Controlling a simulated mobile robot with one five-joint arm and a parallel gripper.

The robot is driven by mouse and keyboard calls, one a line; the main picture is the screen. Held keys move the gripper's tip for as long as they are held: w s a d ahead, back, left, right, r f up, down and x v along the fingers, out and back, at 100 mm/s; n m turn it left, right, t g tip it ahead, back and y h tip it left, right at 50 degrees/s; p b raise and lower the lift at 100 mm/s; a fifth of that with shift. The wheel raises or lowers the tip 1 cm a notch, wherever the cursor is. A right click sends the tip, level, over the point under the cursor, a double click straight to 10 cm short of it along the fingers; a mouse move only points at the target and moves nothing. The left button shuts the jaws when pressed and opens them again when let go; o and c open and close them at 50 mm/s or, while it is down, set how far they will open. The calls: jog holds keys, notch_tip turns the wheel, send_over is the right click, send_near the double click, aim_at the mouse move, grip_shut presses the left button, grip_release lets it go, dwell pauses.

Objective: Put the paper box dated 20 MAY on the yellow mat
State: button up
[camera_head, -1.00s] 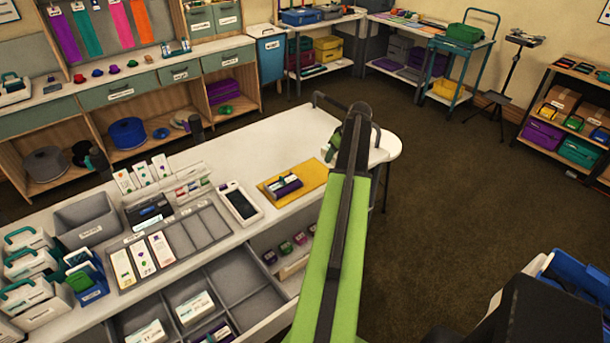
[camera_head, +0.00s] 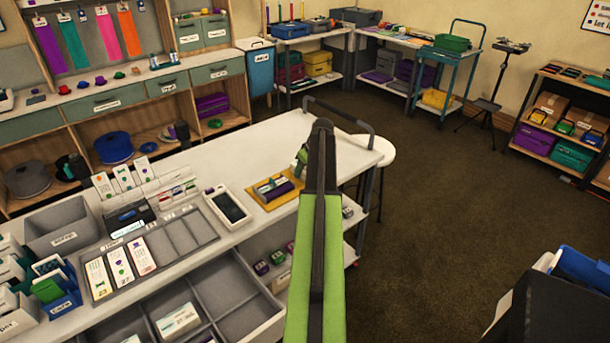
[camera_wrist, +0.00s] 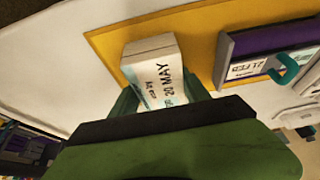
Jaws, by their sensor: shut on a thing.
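The white paper box (camera_wrist: 158,75) reads 20 MAY in the wrist view. My gripper (camera_wrist: 160,94) is shut on it, with a green finger on each side. The yellow mat (camera_wrist: 200,32) lies under and beyond the box, which shows over the mat's near edge. I cannot tell whether the box touches the mat. A purple box (camera_wrist: 262,45) with a label that seems to read 21 FEB lies on the mat, to the right of the held box with a gap between. In the head view, the mat (camera_head: 268,206) is on the white counter, and my gripper (camera_head: 301,160) is at its right side; the held box is not discernible there.
A white-framed device (camera_head: 229,206) lies left of the mat. A grey card tray (camera_head: 180,240) is farther left. An open grey drawer (camera_head: 235,305) below the counter holds a white box (camera_head: 178,321). The counter behind the mat (camera_head: 260,145) is clear.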

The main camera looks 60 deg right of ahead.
jog(key=o, duration=0.8)
jog(key=p+v, duration=1.1)
jog(key=v, duration=0.1)
jog(key=shift+r, duration=0.15)
jog(key=shift+w, duration=0.1)
